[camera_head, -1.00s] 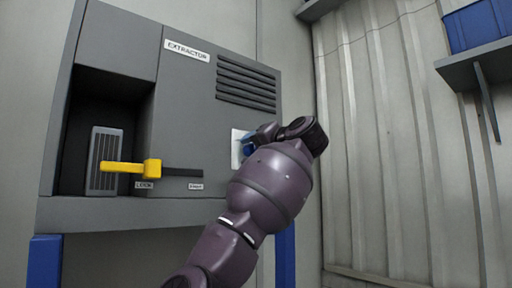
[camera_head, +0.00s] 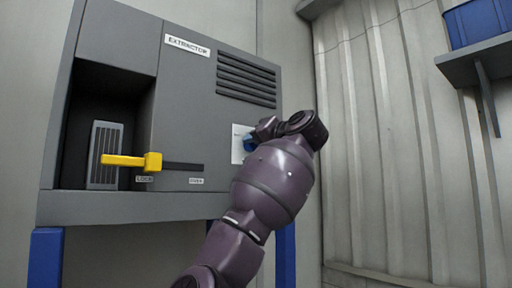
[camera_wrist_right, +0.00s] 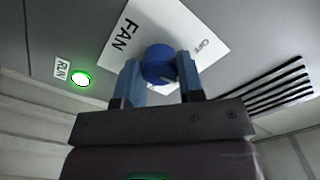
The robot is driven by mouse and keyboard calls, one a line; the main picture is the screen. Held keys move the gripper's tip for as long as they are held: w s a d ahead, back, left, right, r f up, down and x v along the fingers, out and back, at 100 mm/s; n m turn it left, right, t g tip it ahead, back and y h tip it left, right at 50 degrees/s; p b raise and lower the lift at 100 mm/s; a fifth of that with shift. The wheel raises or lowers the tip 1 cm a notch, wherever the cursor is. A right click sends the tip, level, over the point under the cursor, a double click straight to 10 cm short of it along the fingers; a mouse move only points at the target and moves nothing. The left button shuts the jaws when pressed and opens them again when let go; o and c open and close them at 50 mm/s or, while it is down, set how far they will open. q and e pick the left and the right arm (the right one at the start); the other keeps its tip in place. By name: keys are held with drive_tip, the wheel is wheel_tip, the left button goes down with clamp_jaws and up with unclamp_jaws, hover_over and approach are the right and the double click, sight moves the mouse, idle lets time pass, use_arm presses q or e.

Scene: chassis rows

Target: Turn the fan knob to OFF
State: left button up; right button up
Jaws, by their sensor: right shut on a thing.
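The blue fan knob (camera_wrist_right: 158,62) sits on a white plate (camera_wrist_right: 133,30) marked FAN, with an OFF label on the knob's right side in the right wrist view. My right gripper (camera_wrist_right: 158,76) has its two blue fingers on either side of the knob and is shut on it. I cannot tell for sure which way the knob points. In the head view the knob (camera_head: 248,143) is partly hidden by my right gripper (camera_head: 256,134), and the plate (camera_head: 236,150) shows to its left. My left gripper is not in view.
A green lamp (camera_wrist_right: 80,79) labelled RUN is lit. The grey extractor cabinet (camera_head: 190,110) has vent slats (camera_head: 246,82) above the knob and a yellow-handled lever (camera_head: 135,161) at left. A wall shelf (camera_head: 480,62) with a blue bin (camera_head: 477,25) is at upper right.

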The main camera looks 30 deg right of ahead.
drive_tip(key=shift+d+f+n+b, duration=0.15)
drive_tip(key=shift+n+b, duration=0.5)
drive_tip(key=shift+n, duration=0.55)
drive_tip(key=n, duration=0.2)
drive_tip(key=shift+n+b, duration=0.3)
drive_tip(key=shift+n, duration=0.1)
drive_tip(key=n, duration=0.3)
drive_tip(key=shift+r+n, duration=0.2)
drive_tip(key=shift+n, duration=1.1)
drive_tip(key=o, duration=0.9)
drive_tip(key=shift+s, duration=0.1)
